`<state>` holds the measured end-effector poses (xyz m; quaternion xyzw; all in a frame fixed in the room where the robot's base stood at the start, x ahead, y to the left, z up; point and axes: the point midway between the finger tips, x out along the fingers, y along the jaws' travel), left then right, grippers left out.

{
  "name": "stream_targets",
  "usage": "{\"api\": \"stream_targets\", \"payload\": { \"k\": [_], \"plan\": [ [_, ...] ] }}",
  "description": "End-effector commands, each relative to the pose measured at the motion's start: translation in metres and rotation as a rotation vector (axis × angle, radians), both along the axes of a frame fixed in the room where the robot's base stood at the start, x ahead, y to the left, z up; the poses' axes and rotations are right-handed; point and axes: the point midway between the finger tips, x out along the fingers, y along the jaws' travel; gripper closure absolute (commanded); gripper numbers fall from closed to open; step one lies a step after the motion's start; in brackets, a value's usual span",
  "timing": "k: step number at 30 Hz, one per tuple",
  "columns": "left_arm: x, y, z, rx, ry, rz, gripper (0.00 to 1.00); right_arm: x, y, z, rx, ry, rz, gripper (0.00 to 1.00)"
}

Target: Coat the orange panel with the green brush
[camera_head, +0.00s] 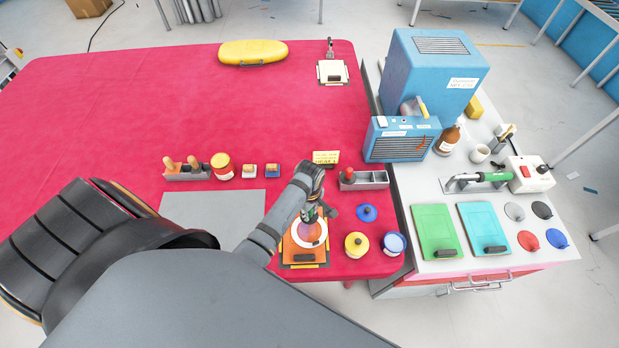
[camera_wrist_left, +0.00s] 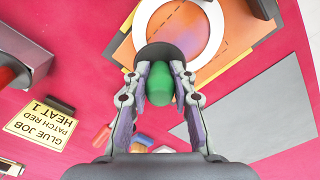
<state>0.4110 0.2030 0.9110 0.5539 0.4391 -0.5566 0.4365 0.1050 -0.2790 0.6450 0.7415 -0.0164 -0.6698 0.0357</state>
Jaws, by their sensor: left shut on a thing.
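My left gripper (camera_head: 318,212) is shut on the green brush; the brush's green handle (camera_wrist_left: 160,85) shows between the fingers in the left wrist view, with a dark round part beyond it. The orange panel (camera_head: 291,252) lies on the red table at its front edge, with a white ring (camera_head: 297,241) on it. The panel (camera_wrist_left: 128,48) and ring (camera_wrist_left: 214,40) also show in the wrist view. The gripper is over the panel and hides part of it. Whether the bristles touch the panel cannot be seen. My right gripper is not in view.
A grey sheet (camera_head: 220,205) lies left of the panel. A yellow tin (camera_head: 356,245) and blue-lidded tin (camera_head: 394,243) stand at its right. A yellow sign (camera_head: 326,157) and grey holder (camera_head: 372,180) are behind. The far red table (camera_head: 130,110) is mostly clear.

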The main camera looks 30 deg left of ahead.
Motion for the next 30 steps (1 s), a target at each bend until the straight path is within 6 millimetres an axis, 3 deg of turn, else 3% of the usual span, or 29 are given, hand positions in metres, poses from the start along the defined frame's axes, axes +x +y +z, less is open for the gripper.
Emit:
{"api": "stream_targets", "payload": {
  "k": [4,13,30],
  "plan": [
    [0.012,0.007,0.001,0.001,0.0,0.0,1.0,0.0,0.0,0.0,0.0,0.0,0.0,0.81],
    [0.013,0.008,0.003,0.001,-0.001,0.0,1.0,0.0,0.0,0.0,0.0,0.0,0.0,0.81],
    [0.012,0.008,0.06,0.001,-0.001,0.0,1.0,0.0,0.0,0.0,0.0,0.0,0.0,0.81]
  ]
}}
